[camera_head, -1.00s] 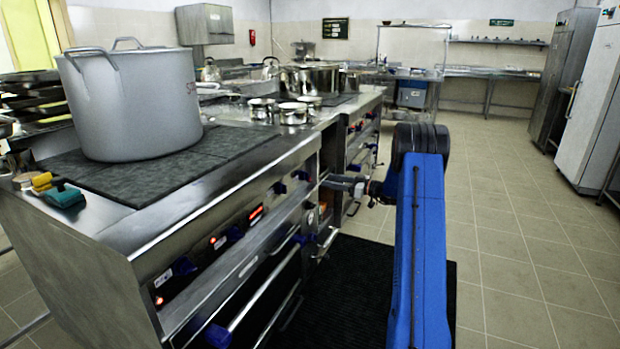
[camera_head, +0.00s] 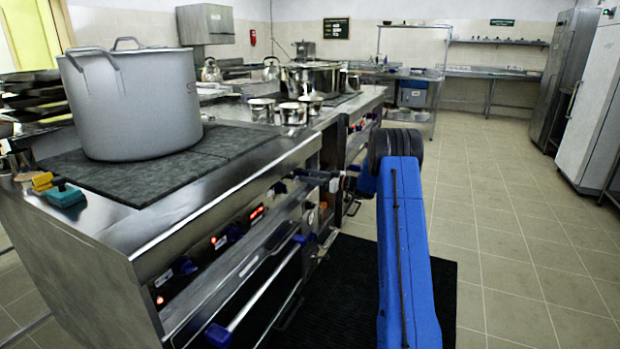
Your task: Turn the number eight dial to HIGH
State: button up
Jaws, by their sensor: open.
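The numbers and HIGH marks are too small to read, so I cannot tell which dial is number eight. My gripper (camera_head: 305,175) is open, close to the panel's far end, just right of the third dial. It is small in the view, and I cannot tell whether it touches a dial. My blue arm hides part of the floor and the range behind.
A large grey stockpot (camera_head: 135,100) stands on the dark stove top. Small metal pots (camera_head: 293,113) stand further along. Oven door handles (camera_head: 255,295) stick out below the panel. A black mat (camera_head: 350,280) lies on the floor. The tiled floor on the right is clear.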

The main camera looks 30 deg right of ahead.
jog(key=shift+c, duration=0.6)
jog(key=c, duration=0.9)
